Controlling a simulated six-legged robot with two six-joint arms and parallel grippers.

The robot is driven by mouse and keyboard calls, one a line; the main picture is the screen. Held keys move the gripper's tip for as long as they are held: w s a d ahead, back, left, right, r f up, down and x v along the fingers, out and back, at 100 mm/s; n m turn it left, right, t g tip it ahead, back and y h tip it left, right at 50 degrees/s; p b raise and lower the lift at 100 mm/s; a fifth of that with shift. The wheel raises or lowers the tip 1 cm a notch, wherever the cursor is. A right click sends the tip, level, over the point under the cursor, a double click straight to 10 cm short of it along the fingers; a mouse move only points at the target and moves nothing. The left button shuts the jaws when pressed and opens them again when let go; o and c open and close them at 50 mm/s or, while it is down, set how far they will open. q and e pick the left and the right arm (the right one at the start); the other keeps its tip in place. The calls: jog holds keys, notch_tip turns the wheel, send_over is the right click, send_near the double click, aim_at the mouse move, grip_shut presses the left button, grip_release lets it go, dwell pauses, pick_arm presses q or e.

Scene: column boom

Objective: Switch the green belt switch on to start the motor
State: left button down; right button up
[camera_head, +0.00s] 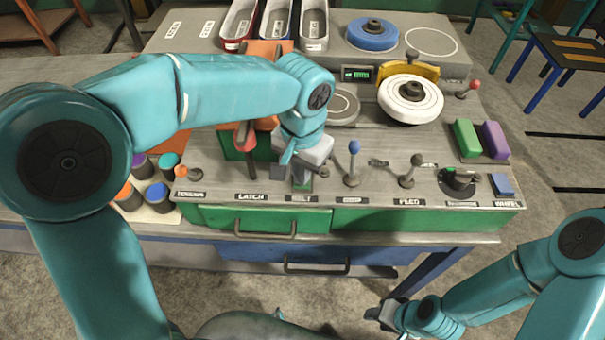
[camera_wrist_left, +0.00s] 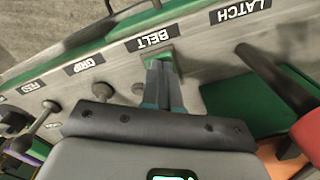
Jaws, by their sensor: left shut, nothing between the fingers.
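In the head view a small part of the switch (camera_head: 303,185) shows below my left gripper (camera_head: 301,172), behind the BELT label. My left gripper is shut and empty. In the left wrist view its closed fingertips (camera_wrist_left: 158,66) are right at the switch and partly cover it. I cannot tell whether they touch, or which way the switch is set. My right gripper (camera_head: 376,316) is low at the front, away from the bench; its fingers are too small to read.
Left of the switch stands the red-handled latch lever (camera_head: 245,138). A white wheel (camera_head: 410,98) and blue disc (camera_head: 372,34) are behind. Colored jars (camera_head: 130,197) stand at left.

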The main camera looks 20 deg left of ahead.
pick_arm(q)
jog(key=shift+f+b, duration=0.35)
jog(key=shift+f, duration=0.2)
jog(key=shift+r+p, duration=0.45)
notch_tip(320, 180, up, 3)
jog(key=p, duration=0.2)
jog(key=shift+r+p, duration=0.15)
jog(key=shift+p, duration=0.2)
notch_tip(320, 180, up, 2)
jog(key=shift+w+r+p, duration=0.1)
jog(key=shift+p, duration=0.8)
jog(key=shift+r+p, duration=0.35)
jog(key=shift+r, duration=0.1)
jog(key=shift+f, duration=0.1)
